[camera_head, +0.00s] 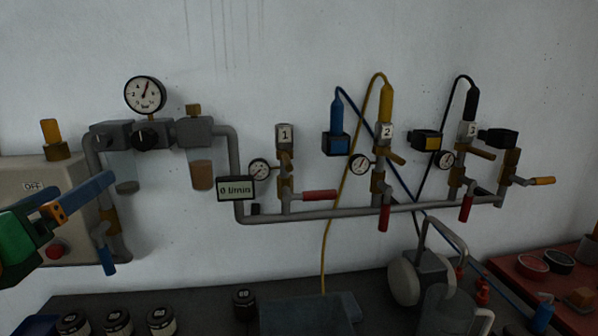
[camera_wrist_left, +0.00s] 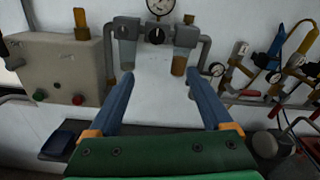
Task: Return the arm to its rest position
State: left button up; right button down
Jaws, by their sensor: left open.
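My left gripper (camera_head: 74,220) comes in from the left edge of the head view, with a green body and blue fingers on orange mounts. It overlaps the front of the beige control box (camera_head: 22,177) in that view. In the left wrist view, the two fingers of my left gripper (camera_wrist_left: 160,76) stand well apart. My right gripper is not in view.
A pipe run (camera_head: 330,213) with gauges, red-handled valves and numbered tags crosses the wall. A round gauge (camera_head: 145,95) sits above the regulator (camera_head: 147,134). Several dark jars (camera_head: 117,321), a grey bin (camera_head: 305,314) and a red tray (camera_head: 530,287) stand below.

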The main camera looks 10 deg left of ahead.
pick_arm(q)
jog(key=w+d+f+n+g+h, duration=0.1)
jog(key=w+d+f+h, duration=0.1)
jog(key=w+f, duration=0.45)
jog(key=d+f+n+g+h, duration=0.1)
jog(key=d+f+n+g, duration=0.2)
jog(key=f, duration=0.5)
jog(key=d+f+n+h, duration=0.1)
jog(key=d+f+n, duration=0.1)
jog(key=f+n, duration=0.5)
jog(key=d+f+n+g+h, duration=0.2)
jog(key=d+f, duration=0.1)
jog(key=f, duration=0.7)
jog(key=s+d+f+n+g, duration=0.3)
jog(key=s+f+n+g, duration=0.1)
jog(key=s+f+n, duration=0.45)
jog(key=s+d+f+n+g, duration=0.35)
jog(key=s+f+n, duration=0.35)
jog(key=s+f, duration=0.3)
notch_tip(320, 180, down, 14)
jog(key=a+g, duration=0.1)
jog(key=s+a+f+g+y, duration=0.1)
jog(key=s+a+f, duration=0.1)
jog(key=s+f, duration=1)
jog(key=shift+s+a+m+g, duration=0.15)
jog(key=shift+s+m+g, duration=0.2)
jog(key=shift+s, duration=0.35)
